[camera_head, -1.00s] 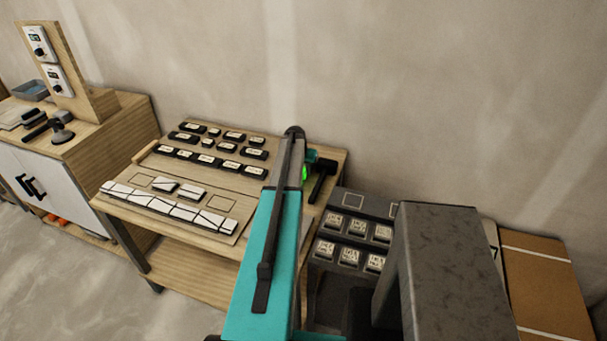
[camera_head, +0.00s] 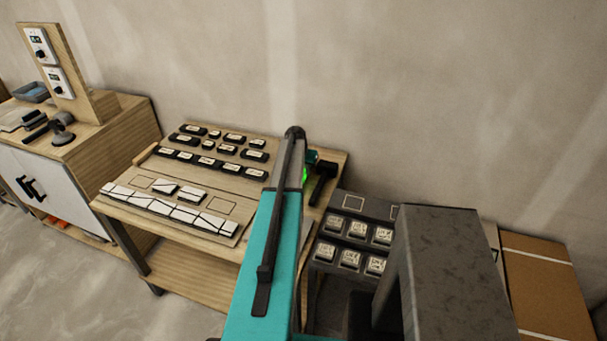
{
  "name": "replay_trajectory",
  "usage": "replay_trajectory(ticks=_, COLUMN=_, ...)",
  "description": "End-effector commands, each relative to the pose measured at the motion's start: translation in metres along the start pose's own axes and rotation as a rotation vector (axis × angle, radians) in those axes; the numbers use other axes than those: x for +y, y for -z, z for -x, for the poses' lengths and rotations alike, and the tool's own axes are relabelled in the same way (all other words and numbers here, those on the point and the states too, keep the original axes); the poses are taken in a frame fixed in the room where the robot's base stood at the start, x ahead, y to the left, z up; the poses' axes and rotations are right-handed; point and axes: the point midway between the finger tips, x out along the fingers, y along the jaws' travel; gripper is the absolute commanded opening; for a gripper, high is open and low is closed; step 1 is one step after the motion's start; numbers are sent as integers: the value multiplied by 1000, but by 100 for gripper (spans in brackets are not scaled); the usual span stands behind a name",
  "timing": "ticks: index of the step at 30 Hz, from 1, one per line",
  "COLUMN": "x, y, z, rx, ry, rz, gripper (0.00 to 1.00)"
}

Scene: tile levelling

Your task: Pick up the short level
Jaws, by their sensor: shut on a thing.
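My arm reaches away from me up the middle of the picture, with a teal link and a dark grey bar. Its far end, with a small teal part and a green light, is over the right side of the wooden table (camera_head: 183,258). My gripper is hidden behind the arm, so its fingers do not show. I cannot make out the short level; anything held at the arm's end is hidden too.
The table bears white tiles (camera_head: 172,207) and several labelled dark blocks (camera_head: 200,160). A black mallet-like thing (camera_head: 323,172) is at its right. A grey rack (camera_head: 345,238) of labelled pieces stands right, a cardboard box (camera_head: 548,285) farther right. A cabinet (camera_head: 120,135) stands left.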

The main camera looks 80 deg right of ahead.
Motion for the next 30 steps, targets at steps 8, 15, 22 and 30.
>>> replay_trajectory(ticks=8, x=0, y=9, z=22, rx=3, ry=1, rz=-1, gripper=0)
replay_trajectory(ticks=15, x=0, y=22, z=52, rx=3, ry=1, rz=0, gripper=0)
replay_trajectory(ticks=22, x=0, y=31, z=74, rx=2, ry=1, rz=0, gripper=0)
replay_trajectory(ticks=30, x=0, y=35, z=86, rx=0, ry=1, rz=1, gripper=0)
